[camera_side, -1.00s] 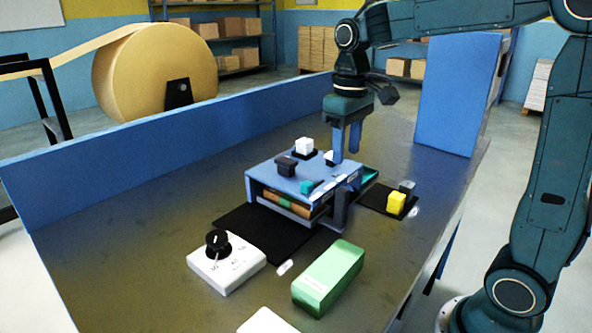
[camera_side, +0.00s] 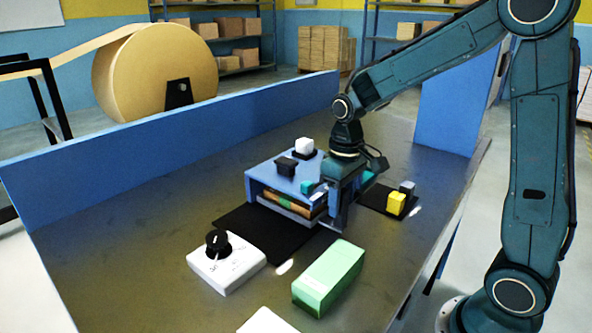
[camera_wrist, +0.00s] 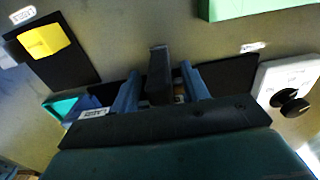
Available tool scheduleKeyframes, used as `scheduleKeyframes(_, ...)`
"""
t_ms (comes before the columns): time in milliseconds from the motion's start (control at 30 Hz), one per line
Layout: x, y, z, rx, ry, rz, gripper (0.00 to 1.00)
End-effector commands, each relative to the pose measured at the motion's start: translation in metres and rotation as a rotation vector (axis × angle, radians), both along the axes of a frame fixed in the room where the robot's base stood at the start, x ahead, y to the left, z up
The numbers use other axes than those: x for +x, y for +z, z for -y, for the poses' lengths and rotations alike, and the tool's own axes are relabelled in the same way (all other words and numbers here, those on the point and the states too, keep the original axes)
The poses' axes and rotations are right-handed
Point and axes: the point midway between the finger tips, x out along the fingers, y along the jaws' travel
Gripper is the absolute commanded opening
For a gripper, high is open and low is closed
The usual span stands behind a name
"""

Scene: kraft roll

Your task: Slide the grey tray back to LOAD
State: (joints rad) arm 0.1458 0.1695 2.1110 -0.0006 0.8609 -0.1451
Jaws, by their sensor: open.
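The grey tray (camera_side: 285,210) sits inside the blue housing (camera_side: 262,177), with brown and green contents showing under the top. A dark upright handle (camera_side: 338,215) stands at the housing's right end in the side view. In the wrist view the handle (camera_wrist: 158,78) lies between my two blue fingers. My gripper (camera_wrist: 160,72) is open, with a finger on each side of the handle; I cannot tell whether either touches it. In the side view my gripper (camera_side: 345,188) is low beside the housing, its fingertips partly hidden.
White (camera_side: 304,146), black (camera_side: 286,166) and teal (camera_side: 307,187) pieces are on the housing. A yellow block (camera_side: 396,202) sits on a dark pad at right. A white dial box (camera_side: 226,265) and green box (camera_side: 328,278) stand in front. The black mat (camera_side: 260,232) is bare.

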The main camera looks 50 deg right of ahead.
Motion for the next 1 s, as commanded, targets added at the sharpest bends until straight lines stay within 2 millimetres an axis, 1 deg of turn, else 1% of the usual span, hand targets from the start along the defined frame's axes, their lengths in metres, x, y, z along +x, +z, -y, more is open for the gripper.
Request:
scheduleKeyframes(133,-0.0004,-0.0066,0.0000,0.000,0.000,-0.001,0.45)
scheduleKeyframes(400,-0.0004,-0.0074,-0.0001,0.000,0.000,0.000,0.45)
scheduleKeyframes(433,-0.0003,-0.0074,-0.0001,0.000,0.000,0.000,0.43)
scheduleKeyframes(567,-0.0003,-0.0072,0.0000,0.000,0.000,0.000,0.18)
scheduleKeyframes(600,-0.0003,-0.0072,0.0000,0.000,0.000,0.000,0.10)
scheduleKeyframes(667,-0.0002,-0.0071,0.0000,0.000,0.000,0.000,0.00)
scheduleKeyframes(867,-0.0001,-0.0070,-0.0011,0.000,0.001,0.000,0.00)
scheduleKeyframes(1000,0.0003,-0.0068,-0.0094,0.000,0.003,0.000,0.00)
